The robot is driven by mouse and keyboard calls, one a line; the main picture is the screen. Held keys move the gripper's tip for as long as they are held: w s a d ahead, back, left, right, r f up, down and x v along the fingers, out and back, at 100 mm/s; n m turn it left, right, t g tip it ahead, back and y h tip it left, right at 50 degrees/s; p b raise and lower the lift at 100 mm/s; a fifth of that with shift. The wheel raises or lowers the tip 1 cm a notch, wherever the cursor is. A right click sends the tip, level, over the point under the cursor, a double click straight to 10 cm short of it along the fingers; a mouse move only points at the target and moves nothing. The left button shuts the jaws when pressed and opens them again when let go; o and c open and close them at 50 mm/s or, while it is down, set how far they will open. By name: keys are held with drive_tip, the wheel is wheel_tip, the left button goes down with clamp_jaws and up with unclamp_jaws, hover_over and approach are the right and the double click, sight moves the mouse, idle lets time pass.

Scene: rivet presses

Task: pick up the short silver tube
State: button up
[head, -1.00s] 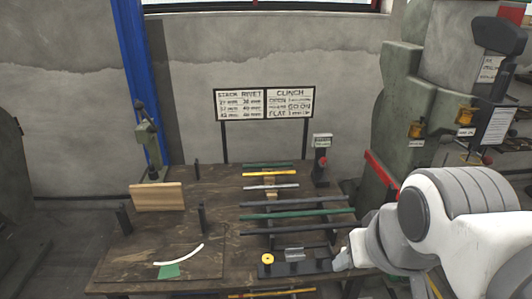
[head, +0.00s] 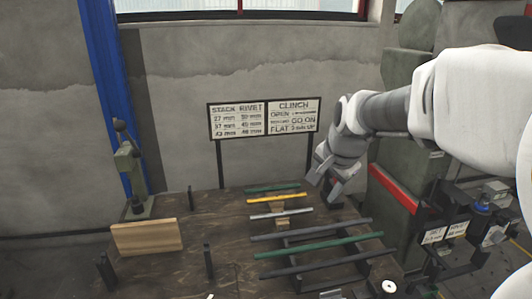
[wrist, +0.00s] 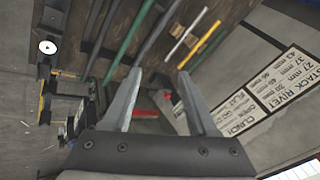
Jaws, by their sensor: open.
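The short silver tube (head: 280,213) lies across the wooden bench in the head view, just in front of a short yellow tube (head: 278,198). In the wrist view the silver tube (wrist: 186,36) shows as a pale bar beside the yellow one (wrist: 203,42), beyond the fingertips. My gripper (head: 330,183) is open and empty, above the bench to the right of the tubes. In the wrist view its two fingers (wrist: 160,73) stand apart with nothing held between them.
Longer dark and green tubes (head: 318,247) lie on a rack in front of the silver tube. A wooden block (head: 146,237) and black posts stand to the left. A sign (head: 264,118) stands behind the bench. A green press (head: 405,170) stands at the right.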

drive_tip(key=w+f+m+b, duration=0.2)
drive_tip(key=w+f+m, duration=0.4)
drive_tip(key=w+f, duration=0.55)
drive_tip(key=b, duration=0.2)
approach(300, 211)
wheel_tip(300, 211, down, 3)
drive_tip(key=shift+y, duration=0.3)
drive_tip(key=shift+w+r+b+x, duration=0.15)
drive_tip(key=shift+w+x, duration=0.1)
drive_tip(key=shift+x, duration=0.85)
drive_tip(key=shift+w+r+b+x, duration=0.1)
drive_tip(key=shift+w+b+x, duration=0.1)
drive_tip(key=shift+x, duration=0.9)
drive_tip(key=shift+w+r+b+x, duration=0.1)
drive_tip(key=shift+w+x, duration=0.15)
drive_tip(key=shift+x, duration=0.8)
drive_tip(key=shift+d, duration=0.15)
clamp_jaws()
